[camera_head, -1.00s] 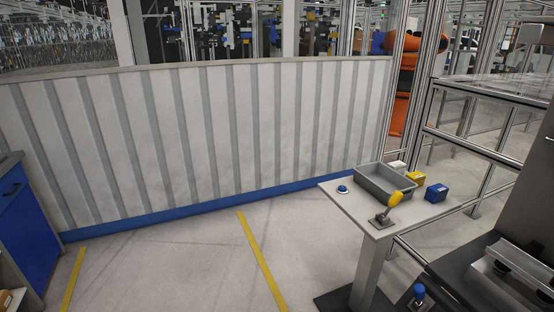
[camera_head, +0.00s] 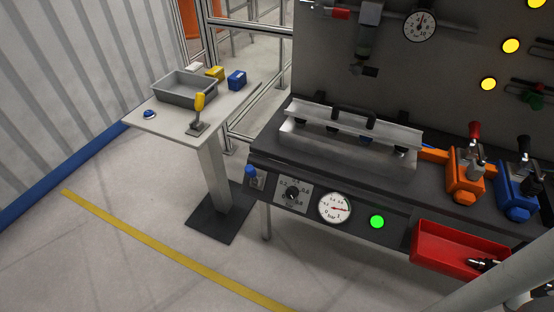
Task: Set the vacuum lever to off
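A small lever with a blue knob (camera_head: 251,172) stands at the left front corner of the dark workbench, beside a dial and a round gauge (camera_head: 334,208). A yellow-handled lever (camera_head: 199,103) stands upright on a small metal base on the side table. I see no label that tells which one is the vacuum lever. The gauge needle points to the right. My gripper is not clearly in view; a pale grey tube at the lower right looks like part of my arm.
The side table (camera_head: 152,122) holds a grey tray (camera_head: 182,92), a blue button and small boxes. The bench (camera_head: 270,150) carries a metal rail fixture (camera_head: 350,138), orange and blue clamps and a red bin (camera_head: 455,243). A green lamp (camera_head: 377,222) is lit. Floor at left is clear.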

